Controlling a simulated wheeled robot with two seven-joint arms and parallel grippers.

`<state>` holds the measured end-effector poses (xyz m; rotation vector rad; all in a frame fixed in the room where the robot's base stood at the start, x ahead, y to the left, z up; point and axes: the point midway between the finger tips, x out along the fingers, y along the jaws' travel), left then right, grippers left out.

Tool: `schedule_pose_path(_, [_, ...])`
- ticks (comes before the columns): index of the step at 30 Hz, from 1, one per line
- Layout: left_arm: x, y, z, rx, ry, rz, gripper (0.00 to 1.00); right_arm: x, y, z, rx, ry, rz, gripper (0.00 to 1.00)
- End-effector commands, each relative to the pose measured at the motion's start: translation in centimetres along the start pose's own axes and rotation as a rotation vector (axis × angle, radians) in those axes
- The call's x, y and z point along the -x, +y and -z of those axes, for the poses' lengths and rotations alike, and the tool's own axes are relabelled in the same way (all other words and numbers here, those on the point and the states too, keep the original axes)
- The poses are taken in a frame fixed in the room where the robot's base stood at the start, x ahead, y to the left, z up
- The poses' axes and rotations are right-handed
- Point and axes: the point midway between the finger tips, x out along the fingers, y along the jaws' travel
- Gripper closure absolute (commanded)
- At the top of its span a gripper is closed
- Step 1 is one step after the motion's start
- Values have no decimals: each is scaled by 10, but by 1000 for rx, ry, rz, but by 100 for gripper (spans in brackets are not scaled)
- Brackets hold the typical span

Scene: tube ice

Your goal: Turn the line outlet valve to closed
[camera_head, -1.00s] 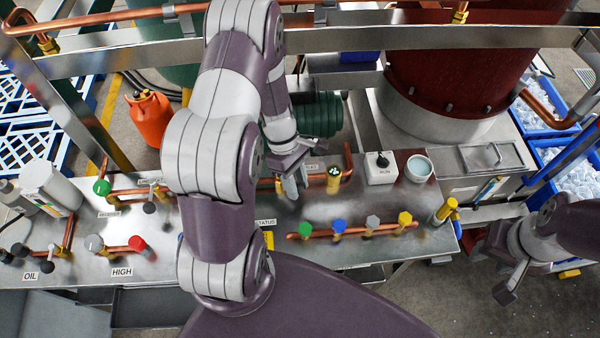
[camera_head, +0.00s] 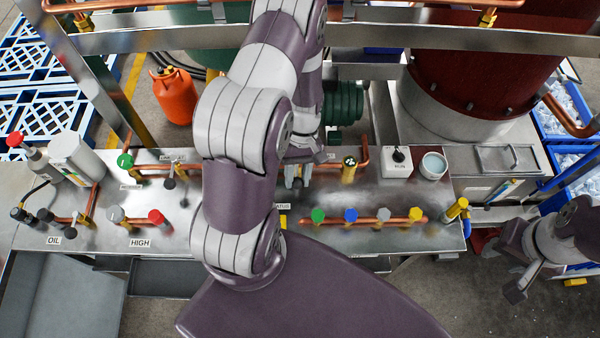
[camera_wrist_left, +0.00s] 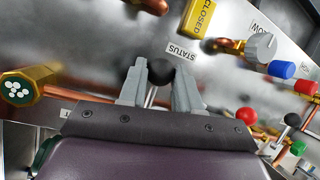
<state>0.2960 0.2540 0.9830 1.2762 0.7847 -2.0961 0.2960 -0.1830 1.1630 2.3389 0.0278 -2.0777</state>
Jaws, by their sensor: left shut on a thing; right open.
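My left gripper (camera_wrist_left: 161,85) is shut on a black ball knob (camera_wrist_left: 161,71), seen between its two grey fingertips in the left wrist view. In the head view my left gripper (camera_head: 295,178) is over the middle of the metal bench, partly hidden by my own arm, and the knob cannot be made out there. A white STATUS label (camera_wrist_left: 182,51) and a yellow CLOSED tag (camera_wrist_left: 199,18) are just beyond the fingers. The valve's own name label is not readable. My right gripper (camera_head: 518,281) is open and empty beyond the bench's right end.
A gold fitting with a green and white top (camera_head: 349,162) stands right of the left gripper. Green (camera_head: 318,214), blue (camera_head: 351,214), grey and yellow knobs line the front copper pipe. A white switch box (camera_head: 397,163) and a cup (camera_head: 433,164) are further right.

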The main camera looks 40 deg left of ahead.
Motion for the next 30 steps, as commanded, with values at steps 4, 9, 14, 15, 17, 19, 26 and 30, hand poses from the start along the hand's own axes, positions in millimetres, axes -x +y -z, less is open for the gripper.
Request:
schedule_pose_path(4, [1,0,1,-15,6,4,100,1,0,0,0,0,0,57])
schedule_pose_path(9, [1,-1,1,-18,7,5,100,1,0,0,0,0,0,57])
schedule_pose_path(14, [1,-1,1,-18,7,5,100,1,0,0,0,0,0,57])
schedule_pose_path(15, [1,-1,1,-18,7,5,100,1,0,0,0,0,0,57])
schedule_pose_path(17, [1,-1,1,-18,7,5,54,1,0,0,0,0,0,57])
schedule_pose_path(19, [1,-1,1,-17,7,5,42,1,0,0,0,0,0,57])
schedule_pose_path(26, [0,-1,1,-16,5,6,42,0,0,0,0,0,0,57])
schedule_pose_path(30, [7,-2,-1,-16,7,4,42,-4,0,0,0,0,0,57])
